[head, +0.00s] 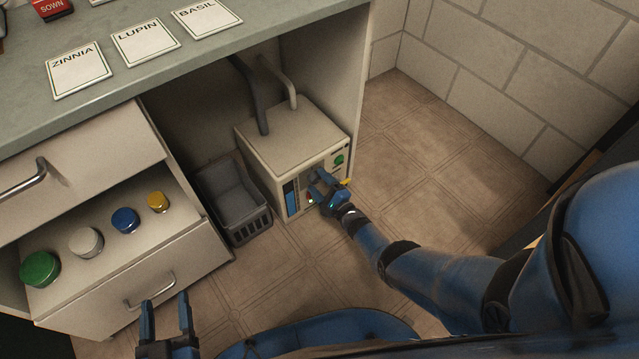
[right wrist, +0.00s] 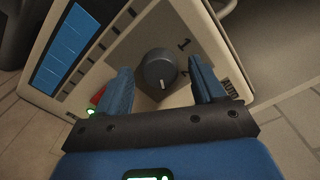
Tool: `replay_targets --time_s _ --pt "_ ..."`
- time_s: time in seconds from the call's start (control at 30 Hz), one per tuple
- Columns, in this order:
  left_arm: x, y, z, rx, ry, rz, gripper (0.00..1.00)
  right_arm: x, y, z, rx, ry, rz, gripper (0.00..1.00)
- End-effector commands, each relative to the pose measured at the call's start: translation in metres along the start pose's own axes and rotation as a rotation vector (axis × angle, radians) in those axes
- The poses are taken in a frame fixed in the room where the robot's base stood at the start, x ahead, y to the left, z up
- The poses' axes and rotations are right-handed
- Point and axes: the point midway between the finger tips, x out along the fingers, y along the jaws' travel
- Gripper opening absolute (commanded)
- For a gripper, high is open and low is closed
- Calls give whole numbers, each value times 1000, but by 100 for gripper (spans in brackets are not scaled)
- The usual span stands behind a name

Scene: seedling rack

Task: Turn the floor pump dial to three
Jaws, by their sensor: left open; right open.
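The floor pump (head: 288,118) is a cream box on the floor under the bench, with a blue panel and a green button on its front. Its dark round dial (right wrist: 158,66) shows in the right wrist view, on a grey plate with the numerals 1 and 2 visible. The dial's white mark is at its lower edge in that view. My right gripper (head: 323,183) is open at the pump's front, with its fingers on either side of the dial; I cannot tell whether they touch it. The gripper hides the dial in the head view. My left gripper (head: 166,304) is open and empty.
A grey crate (head: 232,200) stands left of the pump. Drawers at the left include an open one (head: 100,285) bearing coloured round lids. Two hoses (head: 254,95) rise behind the pump. The tiled floor (head: 420,150) right of the pump is clear.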

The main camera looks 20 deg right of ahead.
Motion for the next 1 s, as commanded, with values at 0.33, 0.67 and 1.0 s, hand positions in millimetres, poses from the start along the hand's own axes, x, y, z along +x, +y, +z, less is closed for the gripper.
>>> replay_targets --time_s 0.33,0.67,1.0 --pt "0 0 -24 0 0 0 62 -42 -3 1 1 4 1 69" --pt "-1 0 -43 0 0 0 62 -92 -2 0 2 4 0 69" --pt "-1 0 -46 0 0 0 62 -108 0 0 1 1 0 69"
